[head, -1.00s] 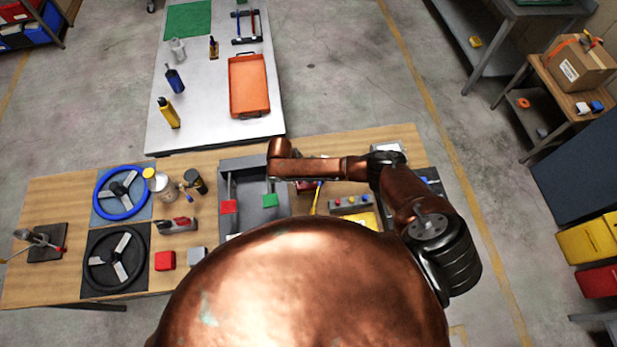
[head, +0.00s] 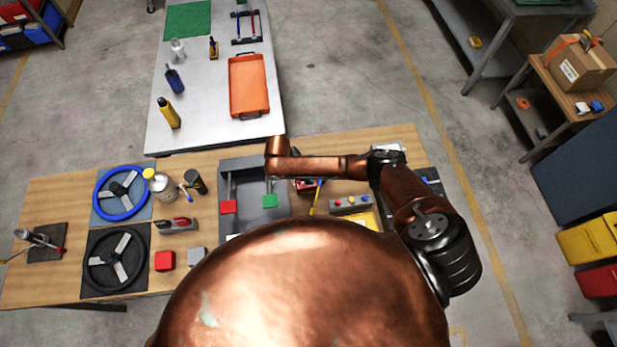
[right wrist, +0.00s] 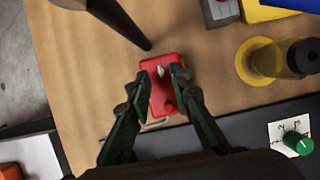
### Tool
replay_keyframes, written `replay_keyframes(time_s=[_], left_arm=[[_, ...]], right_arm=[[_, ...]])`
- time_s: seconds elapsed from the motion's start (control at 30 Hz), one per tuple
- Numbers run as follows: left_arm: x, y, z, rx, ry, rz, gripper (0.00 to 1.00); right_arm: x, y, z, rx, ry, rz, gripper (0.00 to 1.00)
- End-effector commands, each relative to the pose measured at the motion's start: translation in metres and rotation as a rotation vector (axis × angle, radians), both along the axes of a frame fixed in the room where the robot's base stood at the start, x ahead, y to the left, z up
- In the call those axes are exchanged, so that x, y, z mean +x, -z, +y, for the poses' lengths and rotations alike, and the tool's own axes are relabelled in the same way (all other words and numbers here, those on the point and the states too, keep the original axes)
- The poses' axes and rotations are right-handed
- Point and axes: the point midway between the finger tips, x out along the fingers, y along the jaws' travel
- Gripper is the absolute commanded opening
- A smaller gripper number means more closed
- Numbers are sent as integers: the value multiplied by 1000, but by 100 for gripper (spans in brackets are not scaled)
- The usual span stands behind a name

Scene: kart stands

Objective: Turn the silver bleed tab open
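In the right wrist view, a small red block (right wrist: 164,90) lies on the wooden bench, with a small silver tab (right wrist: 160,71) on its upper face and a round red knob below the tab. My right gripper (right wrist: 161,74) is open over it, one dark finger on each side of the tab. I cannot tell whether the fingers touch the block. In the head view, the red block (head: 305,187) is mostly hidden behind my right arm. My left gripper is not in view.
In the wrist view, a dark rod (right wrist: 122,20) rises close to the block. A yellow-ringed cylinder (right wrist: 255,62) and a green knob (right wrist: 297,143) are to the right.

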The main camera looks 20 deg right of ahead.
Motion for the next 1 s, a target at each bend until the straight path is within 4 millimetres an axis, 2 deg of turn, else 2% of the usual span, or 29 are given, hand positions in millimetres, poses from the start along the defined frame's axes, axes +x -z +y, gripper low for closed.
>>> replay_keyframes(time_s=[0.3,0.5,0.7,1.0], left_arm=[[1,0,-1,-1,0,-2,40],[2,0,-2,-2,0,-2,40],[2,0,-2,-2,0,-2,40],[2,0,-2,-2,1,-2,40]], right_arm=[[8,-61,25,3,-2,-3,20],[10,-89,36,0,0,-2,20],[10,-98,39,0,1,-1,20],[11,-98,39,0,0,-1,20]])
